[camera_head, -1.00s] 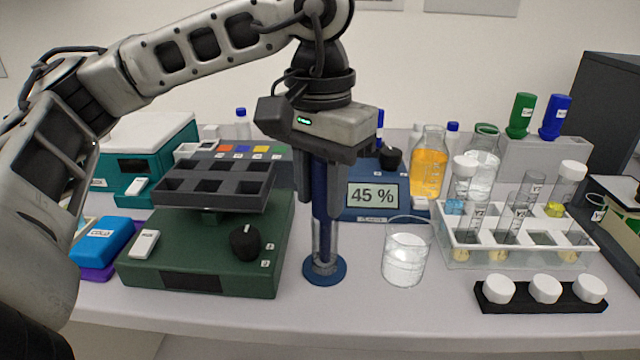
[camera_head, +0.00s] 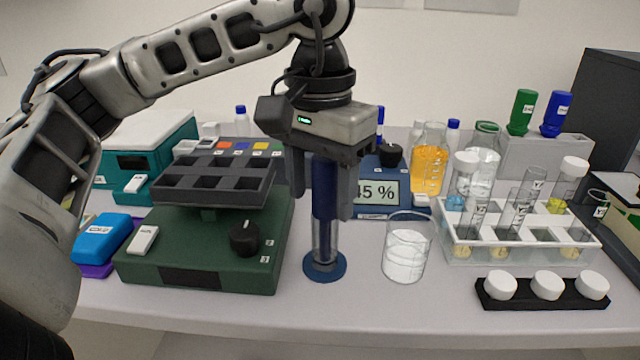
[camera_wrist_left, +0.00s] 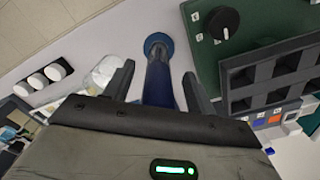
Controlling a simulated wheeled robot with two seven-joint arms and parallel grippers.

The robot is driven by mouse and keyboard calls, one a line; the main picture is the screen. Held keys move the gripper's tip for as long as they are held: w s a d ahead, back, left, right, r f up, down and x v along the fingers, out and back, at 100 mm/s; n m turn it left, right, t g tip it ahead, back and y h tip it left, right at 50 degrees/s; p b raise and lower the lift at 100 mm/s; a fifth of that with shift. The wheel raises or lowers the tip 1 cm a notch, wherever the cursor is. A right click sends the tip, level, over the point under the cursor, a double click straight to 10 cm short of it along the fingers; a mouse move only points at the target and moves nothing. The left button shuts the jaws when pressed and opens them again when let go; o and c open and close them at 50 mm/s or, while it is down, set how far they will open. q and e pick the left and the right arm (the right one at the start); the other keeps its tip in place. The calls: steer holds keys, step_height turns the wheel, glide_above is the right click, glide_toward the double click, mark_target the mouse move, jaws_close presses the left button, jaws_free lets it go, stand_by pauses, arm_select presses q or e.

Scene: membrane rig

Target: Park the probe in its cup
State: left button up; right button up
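The probe (camera_head: 325,188) is a dark blue upright cylinder. Its lower end stands in the clear cup (camera_head: 324,243), which has a round blue base (camera_head: 325,268) on the bench. My left gripper (camera_head: 320,192) is above the cup, with one finger on each side of the probe. In the left wrist view the fingers (camera_wrist_left: 159,84) stand apart, with gaps on both sides of the probe (camera_wrist_left: 159,82). The gripper is open. The probe's top is hidden under the gripper body. My right gripper is not in view.
A green rocker (camera_head: 200,250) with a dark tray stands close left of the cup. A glass beaker (camera_head: 406,255) stands to the right, before a blue device (camera_head: 372,212) reading 45 %. A white tube rack (camera_head: 450,250) and black cap holder (camera_head: 520,300) are farther right.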

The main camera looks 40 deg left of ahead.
arm_select(q)
steer(key=shift+r, duration=0.35)
step_height(320, 180, up, 15)
steer(key=p, duration=0.5)
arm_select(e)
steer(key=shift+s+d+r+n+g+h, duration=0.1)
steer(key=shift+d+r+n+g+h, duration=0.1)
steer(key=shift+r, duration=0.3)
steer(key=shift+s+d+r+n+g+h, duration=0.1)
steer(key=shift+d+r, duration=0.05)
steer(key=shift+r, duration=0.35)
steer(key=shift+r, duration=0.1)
